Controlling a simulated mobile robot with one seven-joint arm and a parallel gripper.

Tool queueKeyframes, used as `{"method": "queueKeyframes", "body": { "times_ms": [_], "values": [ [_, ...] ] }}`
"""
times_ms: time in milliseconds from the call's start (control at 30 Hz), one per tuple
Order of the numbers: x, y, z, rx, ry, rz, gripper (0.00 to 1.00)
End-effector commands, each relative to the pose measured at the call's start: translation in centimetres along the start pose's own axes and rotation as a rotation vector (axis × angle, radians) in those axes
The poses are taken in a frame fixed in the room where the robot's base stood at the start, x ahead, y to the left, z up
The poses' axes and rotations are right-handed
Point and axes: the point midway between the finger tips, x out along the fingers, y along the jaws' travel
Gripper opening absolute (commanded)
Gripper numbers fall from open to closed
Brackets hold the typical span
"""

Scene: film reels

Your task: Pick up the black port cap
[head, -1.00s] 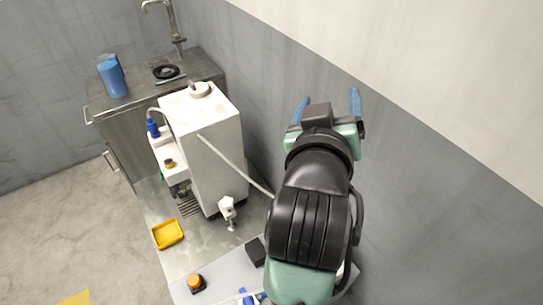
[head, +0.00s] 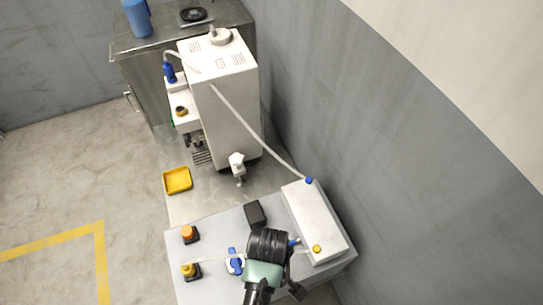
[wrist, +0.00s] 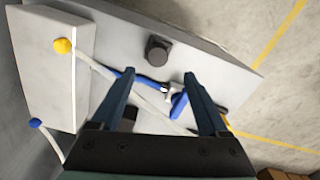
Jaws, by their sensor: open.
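The black port cap (wrist: 158,50), a short dark cylinder on a squarish base, stands on the grey bench top in the wrist view. It lies just beyond my fingertips, roughly centred between them, and is not touched. A dark piece at the bench's front edge in the head view (head: 297,291) seems to be the same cap, partly beside my arm. My gripper (wrist: 159,74) is open and empty, its two blue fingers apart above the bench. In the head view my wrist hides the bench under it and most of the fingers.
A white box (head: 313,222) with yellow and blue fittings stands on the bench. A blue-handled valve (head: 235,262) with tubing, a black block (head: 256,214) and two knobbed pieces, orange (head: 188,233) and yellow (head: 189,270), are nearby. The white machine (head: 230,100) is behind.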

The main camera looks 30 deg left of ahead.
Motion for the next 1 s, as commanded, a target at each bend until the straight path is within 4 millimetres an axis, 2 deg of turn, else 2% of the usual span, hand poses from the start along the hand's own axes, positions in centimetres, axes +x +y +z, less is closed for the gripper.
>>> {"method": "queueKeyframes", "body": {
  "times_ms": [33, 267, 600, 900, 1000],
  "values": [
    [1.0, 0.0, 0.0, 0.001, -0.001, -0.001, 0.78],
    [2.6, 0.1, 0.0, 0.002, 0.001, 0.001, 0.78],
    [7.1, 0.4, 0.4, 0.002, 0.002, 0.002, 0.78],
    [7.5, 0.4, 0.4, 0.002, 0.003, 0.003, 0.78],
    [7.4, 0.4, 0.4, 0.002, 0.003, 0.003, 0.6]
  ]
}}
